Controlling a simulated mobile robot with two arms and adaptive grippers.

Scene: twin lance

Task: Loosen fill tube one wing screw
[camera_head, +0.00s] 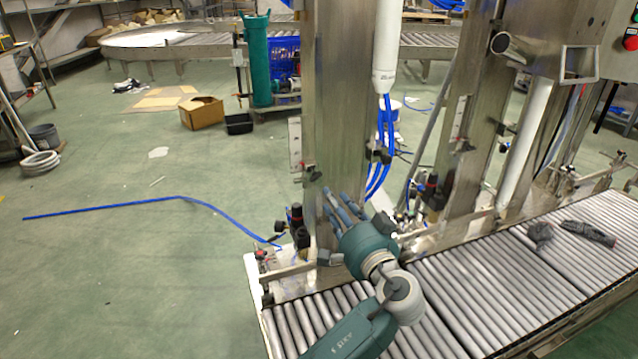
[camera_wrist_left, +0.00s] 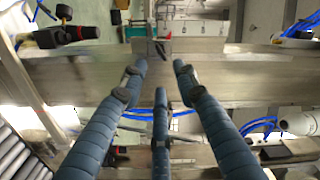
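A white fill tube (camera_head: 386,50) with blue hoses below it hangs beside a wide steel column (camera_head: 337,90). A dark knob (camera_head: 378,153), possibly a wing screw, sits on the column's right edge near the hoses. Another dark knob (camera_head: 312,172) is at its left edge. My left gripper (camera_head: 342,208) is in front of the column's lower part, below both knobs. In the left wrist view its three blue-grey fingers (camera_wrist_left: 160,75) are spread, with nothing between them. A steel beam lies beyond the tips; I cannot tell which wing screw, if any, is there. My right gripper is not in view.
A roller conveyor (camera_head: 480,285) runs below my left arm, with dark cloth-like items (camera_head: 588,233) on it. A second steel column (camera_head: 470,110) stands to the right. Blue hose (camera_head: 125,206) lies on the open green floor at left. A cardboard box (camera_head: 202,113) stands farther back.

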